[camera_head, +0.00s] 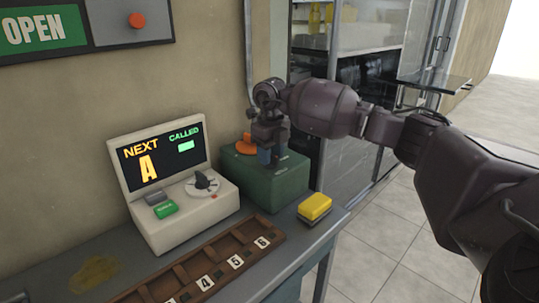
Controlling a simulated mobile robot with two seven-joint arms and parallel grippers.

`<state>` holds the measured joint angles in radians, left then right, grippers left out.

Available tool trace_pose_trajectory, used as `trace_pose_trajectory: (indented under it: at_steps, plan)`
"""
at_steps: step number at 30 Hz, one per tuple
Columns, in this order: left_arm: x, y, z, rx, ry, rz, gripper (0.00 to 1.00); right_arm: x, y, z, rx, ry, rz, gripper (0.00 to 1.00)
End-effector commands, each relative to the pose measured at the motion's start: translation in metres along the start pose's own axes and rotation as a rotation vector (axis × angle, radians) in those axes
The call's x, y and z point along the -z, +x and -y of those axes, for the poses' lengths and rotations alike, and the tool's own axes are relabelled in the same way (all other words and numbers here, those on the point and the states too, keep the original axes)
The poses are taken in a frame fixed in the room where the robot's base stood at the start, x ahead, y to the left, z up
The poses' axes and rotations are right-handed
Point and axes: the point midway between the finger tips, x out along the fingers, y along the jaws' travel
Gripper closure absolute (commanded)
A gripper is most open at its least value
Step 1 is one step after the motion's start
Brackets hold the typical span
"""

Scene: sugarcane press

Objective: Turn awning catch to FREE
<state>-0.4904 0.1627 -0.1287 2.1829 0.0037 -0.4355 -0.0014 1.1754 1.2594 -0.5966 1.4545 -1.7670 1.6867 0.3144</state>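No part with a readable "awning catch" or FREE label shows. An orange knob-like part (246,141) sits on top of a green box (262,185) at the right end of the counter. Another orange-red knob (137,20) sits on a grey plate beside the OPEN sign (40,31) on the wall. My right gripper (268,155) points down over the top of the green box, just right of its orange part. Dark blue parts show at its tip. Whether its fingers are apart or closed is unclear. My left gripper is out of view.
A cream console (180,229) with a NEXT/CALLED screen, a dial (204,185) and a green button (165,208) stands left of the box. A numbered wooden tray (222,257) lies in front. A yellow block (314,206) sits near the counter's right corner. Tiled floor is clear to the right.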

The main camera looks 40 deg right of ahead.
Motion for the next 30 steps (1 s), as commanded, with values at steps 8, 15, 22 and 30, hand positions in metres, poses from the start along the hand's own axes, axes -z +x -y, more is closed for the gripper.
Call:
trace_pose_trajectory:
  at_steps: [8, 15, 22, 30]
  plan:
    - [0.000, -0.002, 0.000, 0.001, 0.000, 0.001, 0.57, 0.000, 0.000, 0.000, 0.000, 0.000, 0.001, 0.61]
    - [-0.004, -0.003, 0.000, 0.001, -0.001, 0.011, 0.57, 0.000, 0.001, 0.000, 0.000, -0.001, 0.001, 0.96]
    - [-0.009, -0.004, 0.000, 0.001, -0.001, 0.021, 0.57, 0.000, 0.001, 0.000, 0.000, -0.005, 0.001, 1.00]
    - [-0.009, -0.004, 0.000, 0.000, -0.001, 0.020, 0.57, 0.000, 0.001, 0.000, 0.001, -0.084, 0.000, 1.00]
